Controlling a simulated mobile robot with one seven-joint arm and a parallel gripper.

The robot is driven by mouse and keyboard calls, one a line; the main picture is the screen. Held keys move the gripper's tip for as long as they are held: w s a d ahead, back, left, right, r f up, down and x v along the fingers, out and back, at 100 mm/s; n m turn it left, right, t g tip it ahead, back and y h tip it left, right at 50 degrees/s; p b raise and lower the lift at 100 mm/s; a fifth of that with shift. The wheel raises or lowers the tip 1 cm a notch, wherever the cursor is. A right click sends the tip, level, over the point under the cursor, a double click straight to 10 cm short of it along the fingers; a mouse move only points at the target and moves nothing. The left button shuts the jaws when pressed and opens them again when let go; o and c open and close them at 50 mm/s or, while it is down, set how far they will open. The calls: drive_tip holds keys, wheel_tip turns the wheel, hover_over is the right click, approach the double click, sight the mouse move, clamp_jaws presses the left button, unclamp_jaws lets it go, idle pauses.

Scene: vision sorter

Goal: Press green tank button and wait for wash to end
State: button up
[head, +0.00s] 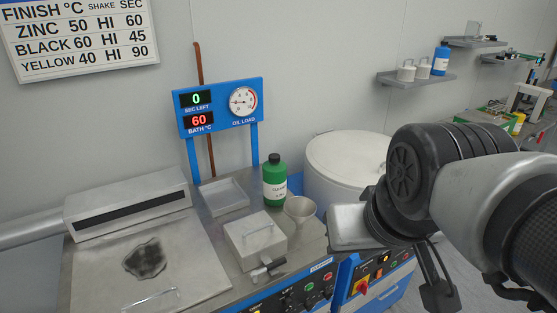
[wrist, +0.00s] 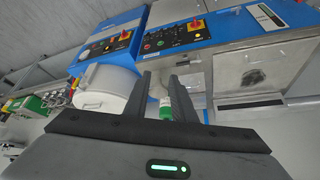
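The blue-fronted control panel (head: 300,293) sits below the steel bench in the head view, with a small green button (head: 310,286) on it. Panels with small buttons also show in the wrist view, one with a green button (wrist: 146,46). Which one is the tank button is too small to read. The display (head: 196,99) reads 0 seconds left, and the bath display (head: 199,121) reads 60. My gripper (wrist: 161,76) has its two fingers apart with nothing held between them; the panels are beyond its tips.
A green bottle (head: 274,180), a funnel (head: 299,208), a lidded steel box (head: 256,238) and a shallow tray (head: 223,196) stand on the bench. A large white drum (head: 345,160) stands behind my arm. A stained steel lid (head: 150,265) is at left. Wall shelves (head: 415,79) are at right.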

clamp_jaws()
idle(1.4)
